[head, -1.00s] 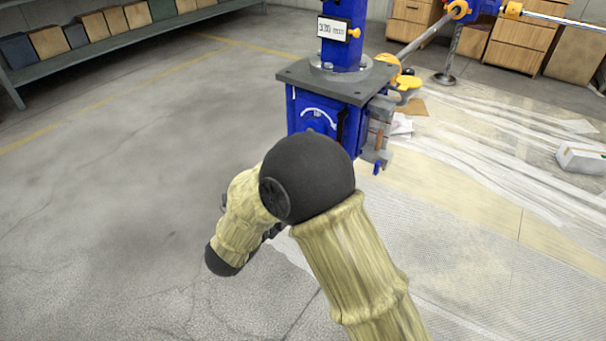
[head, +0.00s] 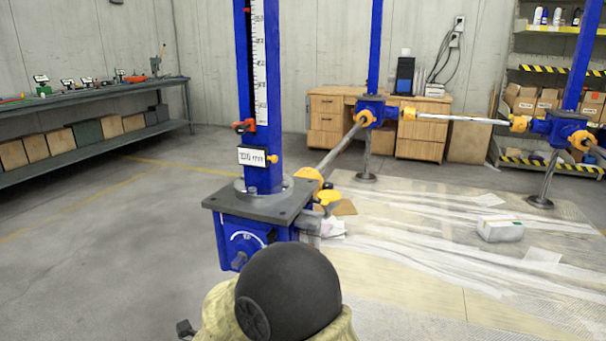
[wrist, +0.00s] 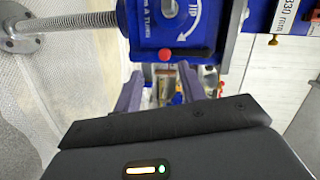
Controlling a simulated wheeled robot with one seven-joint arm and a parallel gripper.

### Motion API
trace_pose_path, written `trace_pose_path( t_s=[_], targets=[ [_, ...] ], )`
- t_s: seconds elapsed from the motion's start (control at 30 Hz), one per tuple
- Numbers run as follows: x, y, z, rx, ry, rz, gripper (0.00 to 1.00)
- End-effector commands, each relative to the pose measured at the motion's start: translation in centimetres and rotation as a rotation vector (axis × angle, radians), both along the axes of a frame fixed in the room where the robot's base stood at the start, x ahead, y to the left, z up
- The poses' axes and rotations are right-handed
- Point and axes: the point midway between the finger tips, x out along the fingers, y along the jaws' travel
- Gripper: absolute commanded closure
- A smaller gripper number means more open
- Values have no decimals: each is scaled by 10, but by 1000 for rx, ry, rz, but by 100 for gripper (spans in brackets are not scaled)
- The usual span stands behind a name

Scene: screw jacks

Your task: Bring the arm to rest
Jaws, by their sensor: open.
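The near screw jack has a blue gearbox (head: 232,238) under a grey plate (head: 216,200), with a tall blue column (head: 264,110) and a white display (head: 253,158) above. In the wrist view the gearbox (wrist: 150,22) fills the upper middle, with a white curved arrow and a red-ended dark bar on its face. The display there (wrist: 288,16) reads 330 mm. My gripper (wrist: 160,84) is open, its two fingers apart just off the gearbox, with nothing seen held between them. In the head view my arm's dark joint hides the area in front of the jack.
Two more blue jacks (head: 370,112) (head: 560,126) stand farther back, joined by shafts. A workbench (head: 90,93) with boxes below runs along the left wall. A wooden desk (head: 325,118) is behind. Plastic sheeting and a white package (head: 500,229) lie on the right floor. The left floor is clear.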

Motion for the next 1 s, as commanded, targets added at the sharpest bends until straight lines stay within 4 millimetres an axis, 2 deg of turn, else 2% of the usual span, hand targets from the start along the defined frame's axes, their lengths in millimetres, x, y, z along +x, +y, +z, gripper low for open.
trace_pose_path(
  t_s=[0.03, 0.1, 0.2, 0.33, 0.47, 0.57, 0.8, 1.0],
  targets=[
    [10, -13, 7, -37, 38, 39, 59],
    [19, -25, 10, -104, 98, 115, 59],
    [25, -45, 11, -208, 186, 222, 59],
    [22, -78, 10, -354, 303, 359, 59],
    [6, -117, 6, -507, 430, 498, 59],
    [-15, -148, 1, -623, 534, 608, 59],
    [-86, -223, -10, -859, 792, 867, 59],
    [-145, -272, -14, -970, 970, 1037, 59]
  ],
)
